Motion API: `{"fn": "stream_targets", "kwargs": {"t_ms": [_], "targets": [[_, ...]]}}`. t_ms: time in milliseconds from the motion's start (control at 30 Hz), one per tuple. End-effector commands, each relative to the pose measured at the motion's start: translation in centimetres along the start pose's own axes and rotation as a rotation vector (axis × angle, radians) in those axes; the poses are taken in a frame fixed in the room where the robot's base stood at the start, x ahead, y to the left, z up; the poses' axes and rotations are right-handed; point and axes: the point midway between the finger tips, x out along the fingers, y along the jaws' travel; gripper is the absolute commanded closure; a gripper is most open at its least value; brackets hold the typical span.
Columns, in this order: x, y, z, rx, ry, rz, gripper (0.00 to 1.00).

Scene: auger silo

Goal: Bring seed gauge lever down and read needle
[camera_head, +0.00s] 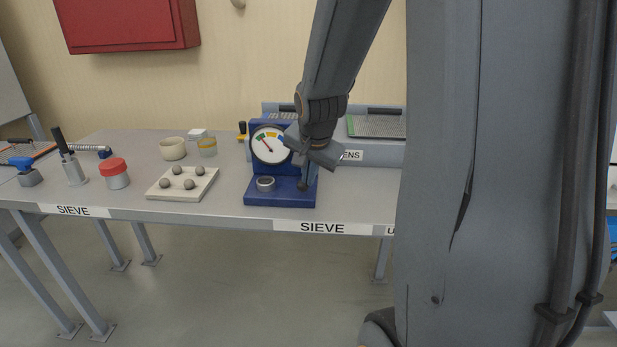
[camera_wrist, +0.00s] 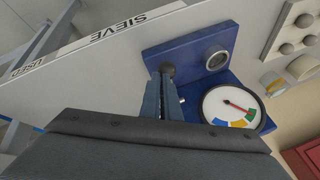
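The seed gauge (camera_head: 282,192) is a blue stand with a round white dial (camera_head: 269,146) and a small metal cup (camera_head: 265,183) on its base; it also shows in the wrist view (camera_wrist: 161,51). The dial has green, yellow and blue marks, and its red needle (camera_wrist: 238,106) points to the green one. The lever's dark round knob (camera_head: 303,186) is low, close to the base. My gripper (camera_wrist: 165,82) looks shut, its fingers close together with their tips at the knob (camera_wrist: 168,70). Most of the lever is hidden behind the fingers.
Left of the gauge are a pale tray (camera_head: 182,183) with several grey balls, a red-lidded jar (camera_head: 114,172) and a cream cup (camera_head: 172,148). A raised grey shelf (camera_head: 376,153) is behind to the right. The table's front edge is labelled SIEVE.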

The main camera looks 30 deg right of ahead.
Motion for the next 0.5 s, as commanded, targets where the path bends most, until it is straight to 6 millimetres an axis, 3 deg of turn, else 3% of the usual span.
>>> {"fn": "stream_targets", "kwargs": {"t_ms": [100,500], "targets": [[0.96,0.77,1.18,-0.004,-0.021,0.019,1.0],[1.05,0.72,1.5,-0.009,-0.026,0.021,1.0]]}}
